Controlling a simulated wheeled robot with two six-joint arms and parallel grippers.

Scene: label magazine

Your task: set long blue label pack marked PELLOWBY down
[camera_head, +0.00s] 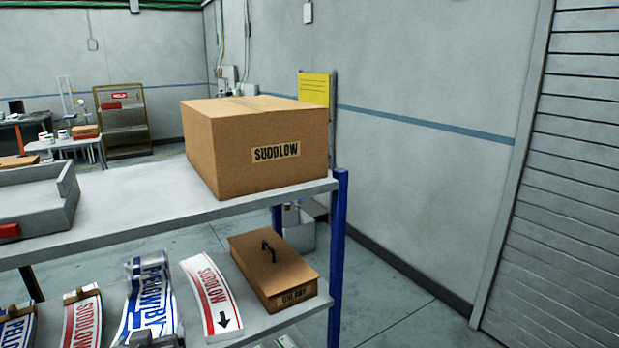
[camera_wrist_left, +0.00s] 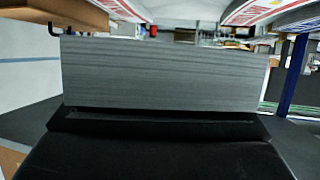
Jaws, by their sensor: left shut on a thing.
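The long blue label pack marked PELLOWBY (camera_head: 155,291) is among the packs at the lower shelf in the head view, its lettering running lengthwise. My left gripper (camera_head: 150,338) shows only in part at the pack's near end, at the bottom edge of the view, and is shut on it. In the left wrist view the pack's grey layered edge (camera_wrist_left: 165,75) fills the middle, above the black gripper (camera_wrist_left: 160,122). I cannot tell whether the pack touches the shelf. My right gripper is not in view.
A red SUDDLOW pack (camera_head: 211,297) lies just right of the held pack, another SUDDLOW pack (camera_head: 83,320) to its left. A brown lidded box (camera_head: 272,268) stands at the lower shelf's right end. The upper shelf (camera_head: 135,193) bears a SUDDLOW carton (camera_head: 255,140) and grey tray (camera_head: 45,215).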

